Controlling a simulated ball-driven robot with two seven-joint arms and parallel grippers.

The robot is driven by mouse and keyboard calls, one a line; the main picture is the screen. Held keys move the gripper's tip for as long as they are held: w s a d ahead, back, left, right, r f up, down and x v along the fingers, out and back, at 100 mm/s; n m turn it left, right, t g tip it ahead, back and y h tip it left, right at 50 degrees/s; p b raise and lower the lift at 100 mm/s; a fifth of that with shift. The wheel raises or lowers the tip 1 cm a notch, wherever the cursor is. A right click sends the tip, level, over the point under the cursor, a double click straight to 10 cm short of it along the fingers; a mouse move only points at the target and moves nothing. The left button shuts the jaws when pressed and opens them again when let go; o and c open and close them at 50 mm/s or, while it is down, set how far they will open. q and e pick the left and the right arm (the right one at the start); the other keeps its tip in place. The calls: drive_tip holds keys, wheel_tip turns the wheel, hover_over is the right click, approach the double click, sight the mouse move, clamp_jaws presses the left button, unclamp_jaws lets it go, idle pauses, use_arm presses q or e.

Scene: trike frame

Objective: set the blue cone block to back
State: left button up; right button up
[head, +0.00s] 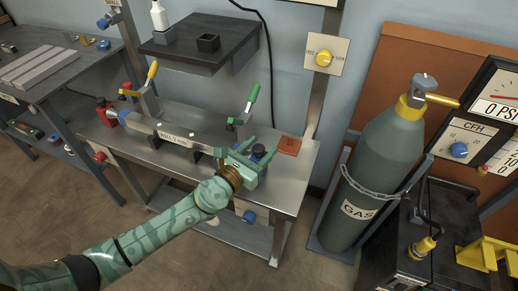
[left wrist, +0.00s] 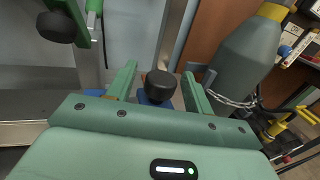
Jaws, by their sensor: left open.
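The blue cone block (head: 258,151) sits at the right end of the metal bench fixture, partly hidden by my left gripper. In the left wrist view its blue body (left wrist: 150,100) shows below a round black knob (left wrist: 160,85), between my fingers. My left gripper (head: 262,148) is open, with one finger on each side of the knob; in the left wrist view the gripper (left wrist: 158,78) shows clear gaps beside it. I cannot tell if the fingers touch the block. My right gripper is not in view.
A steel tube (head: 172,137) lies along the bench (head: 290,175). A green-handled clamp (head: 246,105) and yellow-handled clamp (head: 150,80) rise behind it. An orange plate (head: 289,146) lies at right. A gas cylinder (head: 378,165) stands further right. A dark shelf (head: 200,48) hangs above.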

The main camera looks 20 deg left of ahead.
use_arm(q)
clamp_jaws()
drive_tip(key=d, duration=0.3)
drive_tip(key=shift+s+d+p, duration=0.1)
drive_tip(key=shift+d+p, duration=0.25)
drive_tip(key=shift+p, duration=0.05)
drive_tip(key=shift+c, duration=0.9)
unclamp_jaws()
drive_tip(key=shift+o, duration=0.9)
drive_tip(key=shift+d, duration=0.15)
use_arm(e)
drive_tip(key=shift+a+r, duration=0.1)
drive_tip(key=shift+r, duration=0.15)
